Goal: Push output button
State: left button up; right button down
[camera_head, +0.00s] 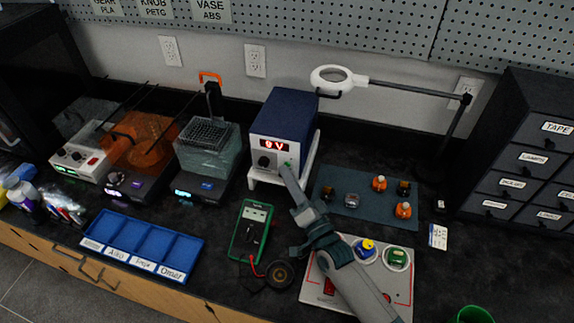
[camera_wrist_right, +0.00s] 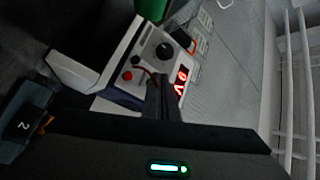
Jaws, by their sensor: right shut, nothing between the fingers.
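The blue power supply (camera_head: 283,118) stands on a white stand at the back of the bench. Its pale front panel carries a red display (camera_head: 273,145) reading "0 V" and a black knob (camera_head: 264,161). In the wrist view the panel shows the knob (camera_wrist_right: 163,50), red display (camera_wrist_right: 181,80) and a red terminal (camera_wrist_right: 127,75). My right gripper (camera_head: 287,170) is shut and empty, its tips at the panel's lower right. In the wrist view its dark fingers (camera_wrist_right: 160,92) cover part of the panel. I cannot tell whether they touch the output button, which I cannot make out clearly. My left gripper is out of view.
A green multimeter (camera_head: 251,230) lies in front of the supply. A grey-blue mat (camera_head: 345,208) with small orange and dark parts lies to the right, and a white panel (camera_head: 315,285) lies under my right arm. A magnifier lamp (camera_head: 338,79) reaches over from the back right.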

jog(key=shift+w, duration=0.15)
dwell(0.4)
jog(key=shift+s+a, duration=0.15)
jog(key=shift+s, duration=0.45)
jog(key=shift+p, duration=0.3)
jog(key=s+a+p, duration=0.2)
jog(key=s, duration=0.3)
jog(key=shift+s, duration=0.35)
jog(key=shift+d, duration=0.1)
